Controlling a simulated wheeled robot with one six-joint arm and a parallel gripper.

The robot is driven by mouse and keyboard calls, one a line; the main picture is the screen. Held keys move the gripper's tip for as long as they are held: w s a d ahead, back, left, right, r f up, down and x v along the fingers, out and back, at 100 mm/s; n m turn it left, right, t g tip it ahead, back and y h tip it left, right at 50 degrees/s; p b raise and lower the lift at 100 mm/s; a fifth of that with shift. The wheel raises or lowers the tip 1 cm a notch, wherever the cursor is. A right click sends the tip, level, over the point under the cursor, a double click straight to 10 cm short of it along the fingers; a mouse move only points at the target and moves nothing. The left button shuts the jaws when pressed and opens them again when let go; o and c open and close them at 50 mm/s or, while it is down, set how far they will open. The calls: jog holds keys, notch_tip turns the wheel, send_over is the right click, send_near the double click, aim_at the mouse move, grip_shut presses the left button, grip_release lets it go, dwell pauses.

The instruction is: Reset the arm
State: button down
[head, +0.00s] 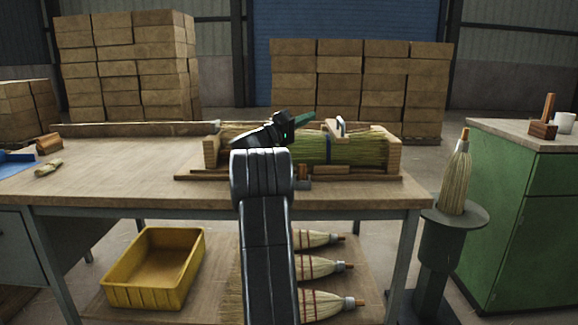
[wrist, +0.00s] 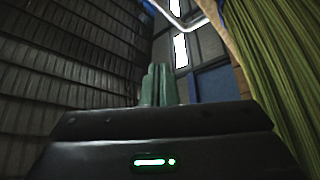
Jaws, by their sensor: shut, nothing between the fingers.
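My arm rises in the middle of the head view and bends over the workbench (head: 110,180). My gripper (head: 303,119) has green fingers and points to the right, just above a wooden cradle (head: 393,158). In the wrist view the green fingers (wrist: 157,85) are together with nothing between them. A bundle of green broom straw (head: 350,150) with a dark blue band lies in the cradle. The straw also shows close along the right side of the wrist view (wrist: 275,60). My arm hides the cradle's left middle part.
A long handle (head: 130,129) lies along the bench's back. A wooden block (head: 49,143) and small brush (head: 48,167) lie at left. Below are a yellow bin (head: 150,285) and several brooms (head: 325,267). At right are a broom on a stand (head: 457,185) and a green cabinet (head: 520,215).

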jog(key=d+r+b, duration=0.1)
jog(key=d, duration=0.6)
jog(key=shift+d+r+b, duration=0.2)
jog(key=shift+d+b, duration=0.05)
jog(key=shift+b, duration=0.15)
jog(key=shift+r, duration=0.1)
